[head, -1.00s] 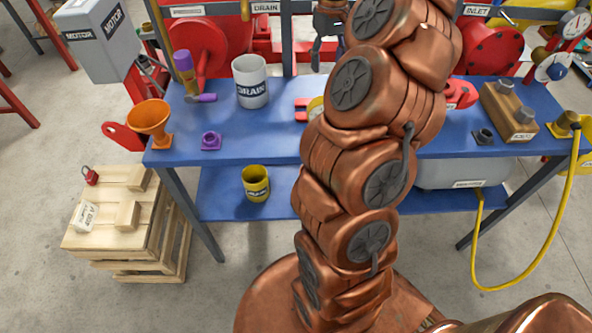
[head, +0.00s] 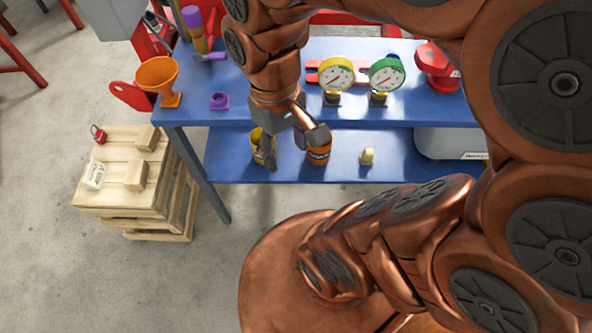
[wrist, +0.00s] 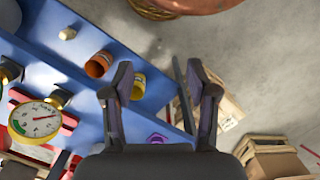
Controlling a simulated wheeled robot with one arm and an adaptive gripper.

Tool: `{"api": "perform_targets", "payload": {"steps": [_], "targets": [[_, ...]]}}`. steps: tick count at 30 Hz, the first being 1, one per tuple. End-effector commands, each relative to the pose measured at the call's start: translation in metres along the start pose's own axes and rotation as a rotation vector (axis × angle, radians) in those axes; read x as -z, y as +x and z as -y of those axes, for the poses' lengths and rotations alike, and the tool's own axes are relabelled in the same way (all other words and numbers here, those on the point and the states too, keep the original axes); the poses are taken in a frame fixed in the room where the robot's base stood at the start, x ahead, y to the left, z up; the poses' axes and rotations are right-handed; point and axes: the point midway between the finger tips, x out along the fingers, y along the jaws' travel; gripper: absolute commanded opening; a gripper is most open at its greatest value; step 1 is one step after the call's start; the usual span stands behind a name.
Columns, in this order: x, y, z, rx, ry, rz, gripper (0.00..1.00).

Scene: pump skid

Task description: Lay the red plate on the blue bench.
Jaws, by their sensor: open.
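The blue bench (head: 235,105) runs across the head view, with a lower shelf. A flat red piece with a hole (head: 128,93) juts past its left edge beside the orange funnel. Another red piece (head: 313,66) shows partly behind the gauges on the bench top. I cannot tell which of these is the red plate. My gripper (head: 293,150) points down in front of the bench, its fingers appearing over the lower shelf. It is open and empty; in the wrist view its spread fingers (wrist: 160,75) have nothing between them.
A yellow mug (head: 260,148), an orange can (head: 318,152) and a small pale fitting (head: 367,156) are on the lower shelf. Two gauges (head: 336,75) and an orange funnel (head: 157,75) stand on top. A wooden crate (head: 120,195) stands left, on open floor.

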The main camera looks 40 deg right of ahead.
Motion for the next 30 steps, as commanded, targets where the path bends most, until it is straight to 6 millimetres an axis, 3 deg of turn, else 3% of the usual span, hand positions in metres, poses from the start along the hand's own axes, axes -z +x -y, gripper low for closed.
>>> {"api": "perform_targets", "payload": {"steps": [1,6,16,25,30], "targets": [[-0.013,0.008,0.003,-0.003,0.013,0.006,0.58],[-0.036,0.024,0.011,-0.002,0.051,0.021,0.58],[-0.040,0.027,0.012,0.000,0.060,0.022,0.58],[-0.043,0.001,0.013,0.000,0.059,0.023,0.58],[-0.044,-0.002,0.013,0.000,0.059,0.022,0.58]]}}
